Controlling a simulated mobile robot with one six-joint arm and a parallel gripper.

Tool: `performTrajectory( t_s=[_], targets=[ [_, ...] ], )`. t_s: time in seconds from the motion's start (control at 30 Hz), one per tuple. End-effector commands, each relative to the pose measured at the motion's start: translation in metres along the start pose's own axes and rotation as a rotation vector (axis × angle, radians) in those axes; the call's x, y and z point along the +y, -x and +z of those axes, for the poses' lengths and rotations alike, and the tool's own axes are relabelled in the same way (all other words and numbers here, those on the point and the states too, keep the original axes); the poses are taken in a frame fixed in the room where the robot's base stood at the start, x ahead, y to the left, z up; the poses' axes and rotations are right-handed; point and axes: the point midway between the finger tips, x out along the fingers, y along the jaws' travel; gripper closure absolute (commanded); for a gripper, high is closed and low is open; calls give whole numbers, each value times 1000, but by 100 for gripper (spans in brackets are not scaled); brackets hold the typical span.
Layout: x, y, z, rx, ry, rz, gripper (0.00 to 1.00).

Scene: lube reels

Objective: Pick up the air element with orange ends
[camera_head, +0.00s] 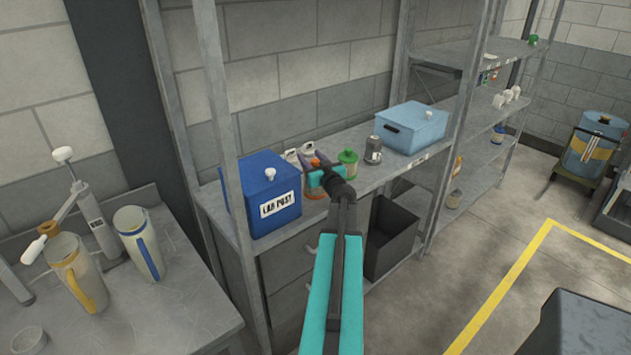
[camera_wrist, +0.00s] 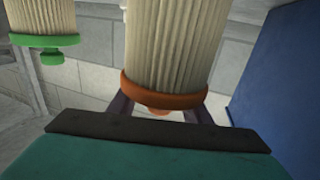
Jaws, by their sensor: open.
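The air element with orange ends (camera_wrist: 165,45) has a pale pleated body and an orange end cap. It fills the middle of the wrist view, close in front of my gripper (camera_wrist: 158,113). In the head view my wrist hides most of this element, and only bits of orange (camera_head: 316,193) show. An air element with green ends (camera_wrist: 60,22) is to the left in the wrist view; it also shows in the head view (camera_head: 348,162).
A blue box marked LAB POST (camera_head: 270,205) stands close left of my gripper. White-topped items (camera_head: 292,156) stand behind. A shelf upright (camera_head: 225,160) rises at the left.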

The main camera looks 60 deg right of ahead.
Motion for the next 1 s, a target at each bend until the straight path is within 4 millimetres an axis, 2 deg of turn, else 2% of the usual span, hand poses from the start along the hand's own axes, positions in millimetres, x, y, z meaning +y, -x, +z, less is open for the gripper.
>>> performTrajectory(
  t_s=[0.2, 0.27, 0.47, 0.5, 1.0],
  targets=[
    [0, 0, 0, 0, 0, 0, 56],
    [0, 0, 0, 0, 0, 0, 64],
    [0, 0, 0, 0, 0, 0, 98],
    [0, 0, 0, 0, 0, -1, 100],
    [-1, 0, -3, 1, 2, -2, 100]
  ],
)
